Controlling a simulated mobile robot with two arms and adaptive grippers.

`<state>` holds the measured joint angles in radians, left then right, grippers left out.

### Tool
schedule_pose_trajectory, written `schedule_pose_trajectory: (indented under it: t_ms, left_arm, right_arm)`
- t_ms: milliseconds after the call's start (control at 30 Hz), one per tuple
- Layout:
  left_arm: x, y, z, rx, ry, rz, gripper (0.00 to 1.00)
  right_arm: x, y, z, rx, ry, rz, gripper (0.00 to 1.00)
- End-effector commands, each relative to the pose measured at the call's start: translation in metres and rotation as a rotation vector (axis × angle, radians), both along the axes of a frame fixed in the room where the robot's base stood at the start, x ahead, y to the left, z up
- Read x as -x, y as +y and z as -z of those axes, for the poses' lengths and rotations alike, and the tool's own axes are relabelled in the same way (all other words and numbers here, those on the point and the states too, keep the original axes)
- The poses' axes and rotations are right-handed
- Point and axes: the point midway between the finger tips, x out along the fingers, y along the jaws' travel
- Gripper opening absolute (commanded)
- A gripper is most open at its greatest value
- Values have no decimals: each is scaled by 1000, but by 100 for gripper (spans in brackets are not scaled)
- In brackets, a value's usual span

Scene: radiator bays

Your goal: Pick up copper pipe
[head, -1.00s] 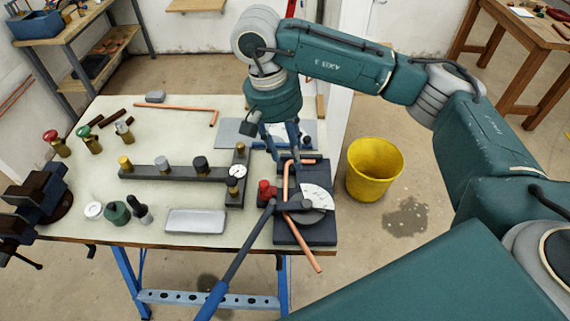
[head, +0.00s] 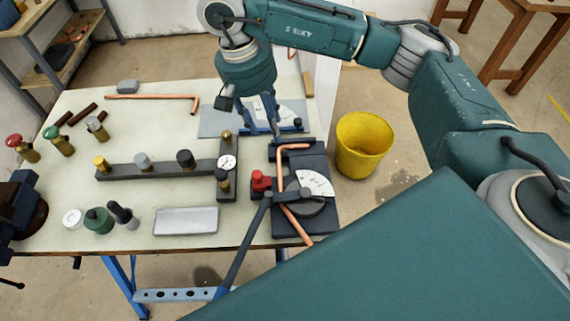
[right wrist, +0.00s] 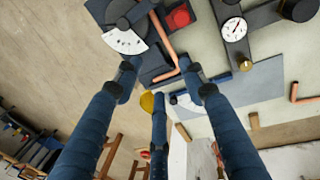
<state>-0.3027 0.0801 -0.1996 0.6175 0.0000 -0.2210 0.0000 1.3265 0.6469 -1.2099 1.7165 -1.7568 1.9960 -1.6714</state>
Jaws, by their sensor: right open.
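A bent copper pipe (head: 281,172) sits in the pipe bender (head: 320,212) at the table's right front, its lower end sticking out past the front edge. The right wrist view shows this pipe (right wrist: 163,40) beside the bender's white dial. Another copper pipe (head: 150,97), with a bent end, lies on the table at the back left; its bent end (right wrist: 293,93) shows at the right of the right wrist view. My right gripper (head: 262,122) is open and empty, above the table just behind the bender. In the right wrist view its spread fingers (right wrist: 160,80) show near the bender pipe's bent end. My left gripper is not in view.
A dark gauge fixture (head: 170,170) with a dial stands left of the bender. The bender's long handle (head: 240,245) reaches toward the front. A grey tray (head: 186,220), stamps and a vise are on the table. A yellow bucket (head: 362,145) stands on the floor right.

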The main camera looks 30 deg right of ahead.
Motion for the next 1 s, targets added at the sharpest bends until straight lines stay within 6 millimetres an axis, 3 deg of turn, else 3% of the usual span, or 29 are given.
schedule_pose_trajectory:
  t_ms: [33,467,633,1000]
  left_arm:
    - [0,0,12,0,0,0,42]
    - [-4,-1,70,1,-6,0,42]
    - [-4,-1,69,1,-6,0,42]
    - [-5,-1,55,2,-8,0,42]
  right_arm:
    - [0,0,12,0,0,0,41]
    - [0,0,70,0,0,0,41]
    - [1,-2,79,1,3,2,41]
    - [4,-10,125,-1,2,0,41]
